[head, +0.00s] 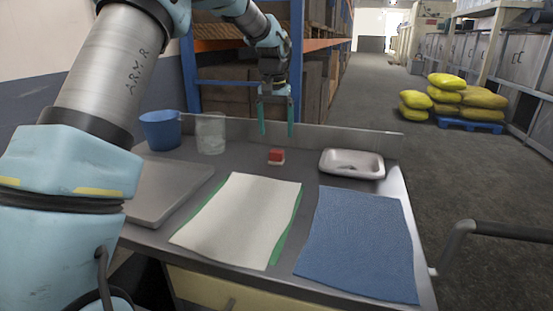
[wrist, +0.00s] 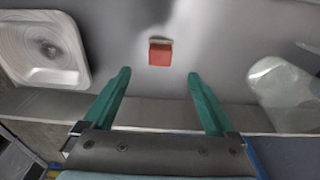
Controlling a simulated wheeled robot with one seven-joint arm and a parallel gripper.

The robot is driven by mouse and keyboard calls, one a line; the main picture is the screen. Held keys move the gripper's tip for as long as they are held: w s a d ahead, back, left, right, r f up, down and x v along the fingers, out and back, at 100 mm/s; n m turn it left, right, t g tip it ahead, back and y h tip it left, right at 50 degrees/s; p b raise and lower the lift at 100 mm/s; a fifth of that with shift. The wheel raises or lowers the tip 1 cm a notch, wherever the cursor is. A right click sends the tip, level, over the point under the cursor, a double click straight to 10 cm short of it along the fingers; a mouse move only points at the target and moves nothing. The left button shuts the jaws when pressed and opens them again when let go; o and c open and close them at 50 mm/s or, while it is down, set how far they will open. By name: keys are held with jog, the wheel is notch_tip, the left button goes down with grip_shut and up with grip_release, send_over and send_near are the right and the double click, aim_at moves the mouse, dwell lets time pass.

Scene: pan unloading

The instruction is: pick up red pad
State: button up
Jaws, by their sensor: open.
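The red pad (head: 276,154) is a small red block with a pale lower edge on the grey table, near the back. In the wrist view the red pad (wrist: 160,53) lies beyond the fingertips, roughly centred between them. My gripper (head: 276,132) hangs above the back of the table with its two green fingers pointing down. It is open and empty, and apart from the pad. The wrist view shows the gripper (wrist: 159,72) with its fingers spread wide.
A white dish (head: 351,164) stands right of the pad. A clear cup (head: 210,133) and a blue bucket (head: 160,130) stand left. A white cloth (head: 240,215), a blue cloth (head: 358,240) and a grey board (head: 165,188) lie in front. A low rim (head: 345,138) runs along the back.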

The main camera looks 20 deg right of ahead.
aim_at(277, 151)
jog(key=shift+w+d+f+p, duration=0.15)
jog(key=shift+f+p, duration=0.45)
jog(key=shift+f, duration=1.6)
jog(key=shift+w+d+f+p, duration=0.15)
jog(key=shift+f+p, duration=0.4)
jog(key=shift+f, duration=1.6)
jog(key=shift+c, duration=0.2)
grip_shut()
notch_tip(277, 151, up, 10)
jog(key=shift+r+b, duration=0.1)
jog(key=shift+b, duration=0.95)
